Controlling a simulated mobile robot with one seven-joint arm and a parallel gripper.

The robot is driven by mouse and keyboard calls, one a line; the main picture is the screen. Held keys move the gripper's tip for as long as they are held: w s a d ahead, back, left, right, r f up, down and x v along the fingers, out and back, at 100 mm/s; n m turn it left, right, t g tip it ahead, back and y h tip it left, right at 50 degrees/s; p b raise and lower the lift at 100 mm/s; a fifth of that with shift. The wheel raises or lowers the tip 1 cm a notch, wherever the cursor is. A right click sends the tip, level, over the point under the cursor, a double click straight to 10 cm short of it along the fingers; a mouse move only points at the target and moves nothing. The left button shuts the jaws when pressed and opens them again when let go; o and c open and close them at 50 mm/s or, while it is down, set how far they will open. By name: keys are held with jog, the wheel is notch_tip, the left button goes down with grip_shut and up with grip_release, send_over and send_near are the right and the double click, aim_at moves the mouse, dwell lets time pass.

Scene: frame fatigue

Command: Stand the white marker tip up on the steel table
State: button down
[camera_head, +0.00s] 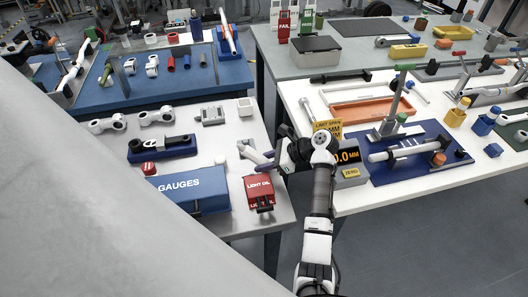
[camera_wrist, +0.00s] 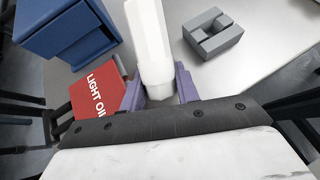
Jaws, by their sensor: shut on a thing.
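My gripper (camera_head: 264,163) is over the right edge of the pale table (camera_head: 228,222), beside the red light oil can (camera_head: 260,188). In the wrist view, its purple fingers (camera_wrist: 160,90) are shut on the white marker (camera_wrist: 150,40). The marker's wide faceted part points away from the fingers, and its narrower end sits between them. The marker also shows as a short white piece at the gripper in the head view (camera_head: 247,152). I cannot tell whether it touches the table, and its tip is not clearly seen.
A blue gauges case (camera_head: 187,192) lies left of the red can. A grey notched block (camera_wrist: 213,35) is right of the marker in the wrist view. Linkage parts (camera_head: 108,124) lie farther back. A display box (camera_head: 347,158) stands on the table to the right.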

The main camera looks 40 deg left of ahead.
jog(key=shift+f, duration=0.15)
dwell(0.3)
jog(key=c, duration=1)
grip_release()
jog(key=shift+f, duration=0.1)
jog(key=shift+o, duration=0.3)
jog(key=shift+f, duration=0.1)
jog(key=shift+s, duration=0.1)
jog(key=b+v, duration=0.2)
jog(key=v, duration=1.2)
jog(key=shift+a, duration=0.15)
